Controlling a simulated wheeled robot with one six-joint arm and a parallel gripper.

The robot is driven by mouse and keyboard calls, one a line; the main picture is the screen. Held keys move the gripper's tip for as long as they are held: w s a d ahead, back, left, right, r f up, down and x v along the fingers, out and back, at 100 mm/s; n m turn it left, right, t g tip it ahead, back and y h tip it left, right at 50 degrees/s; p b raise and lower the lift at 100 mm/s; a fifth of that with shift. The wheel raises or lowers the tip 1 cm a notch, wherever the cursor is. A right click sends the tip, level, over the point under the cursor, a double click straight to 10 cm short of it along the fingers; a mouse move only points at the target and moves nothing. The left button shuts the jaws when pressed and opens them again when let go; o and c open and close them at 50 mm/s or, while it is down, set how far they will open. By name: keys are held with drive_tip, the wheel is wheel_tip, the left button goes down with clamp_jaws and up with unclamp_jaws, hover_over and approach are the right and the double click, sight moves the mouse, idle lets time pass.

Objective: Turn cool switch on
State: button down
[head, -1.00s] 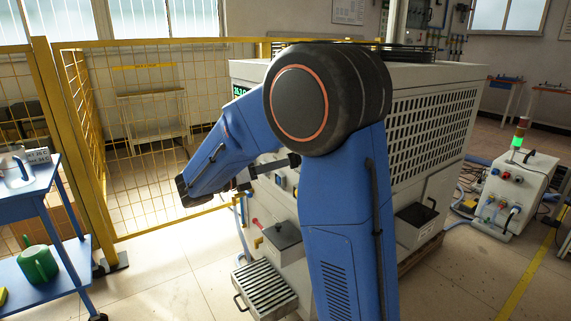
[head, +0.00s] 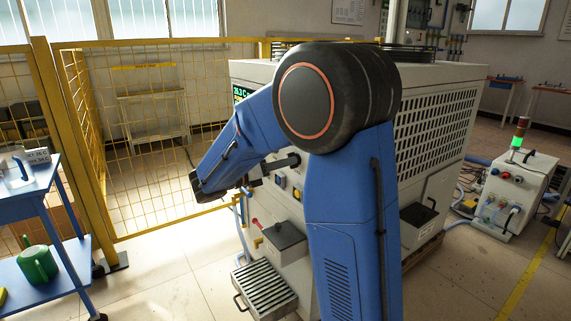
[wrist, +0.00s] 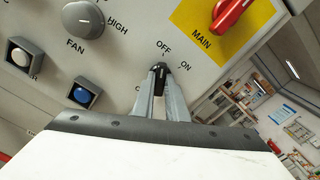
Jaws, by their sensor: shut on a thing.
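The small black switch knob (wrist: 159,67) sits on the grey panel in the wrist view, just below its OFF and ON marks. OFF is above it and ON is to its upper right. Its name label is not visible, and I cannot tell exactly which mark its pointer faces. My gripper (wrist: 160,78) is shut on this knob, with a finger on either side. In the head view my arm hides the knob and the gripper's tips.
A red MAIN switch (wrist: 230,13) on a yellow plate is at upper right of the knob. A grey FAN knob (wrist: 83,19), a blue button (wrist: 82,95) and a white button (wrist: 20,57) are to its left. A yellow fence (head: 150,140) stands left of the cabinet.

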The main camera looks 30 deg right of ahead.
drive_tip(key=shift+m, duration=0.3)
drive_tip(key=m, duration=1.1)
drive_tip(key=shift+m, duration=0.3)
idle(0.5)
drive_tip(key=c, duration=1.8)
unclamp_jaws()
drive_tip(key=shift+o, duration=0.2)
drive_tip(key=shift+a, duration=0.1)
drive_tip(key=a, duration=1.7)
drive_tip(key=shift+s+a, duration=0.15)
drive_tip(key=shift+s, duration=0.15)
